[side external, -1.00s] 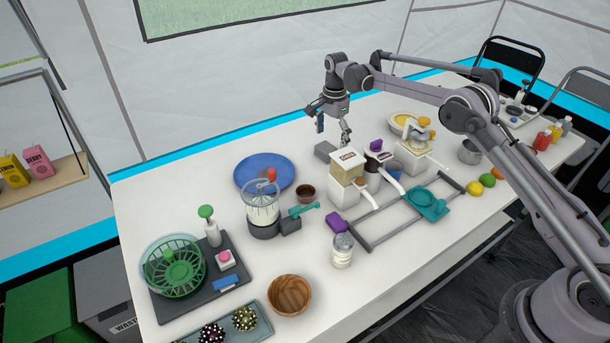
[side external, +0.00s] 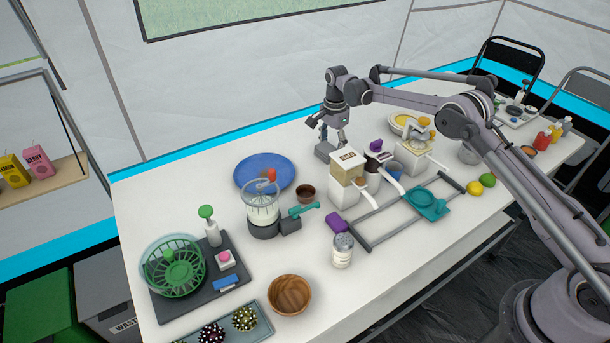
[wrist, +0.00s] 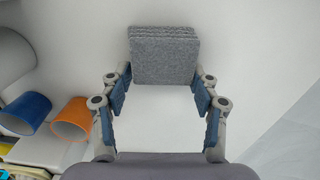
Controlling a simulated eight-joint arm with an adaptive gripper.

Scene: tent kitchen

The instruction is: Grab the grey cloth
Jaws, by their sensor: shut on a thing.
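The grey cloth (wrist: 164,52) is a thick folded block in the wrist view, at the top middle. In the side view the cloth (side external: 323,152) is a small grey block on the white table, behind the white dispenser box. My gripper (wrist: 161,84) is shut on the near part of the cloth, one blue-padded finger at each side. In the side view my gripper (side external: 331,142) points down at the cloth, low over the table. The dispenser box partly hides that spot.
The dispenser box (side external: 346,167) stands just in front of my gripper. A blue plate (side external: 250,172) and a blender (side external: 262,206) are to the left. In the wrist view, a blue cup (wrist: 27,112) and an orange cup (wrist: 72,119) are at left. The table behind is clear.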

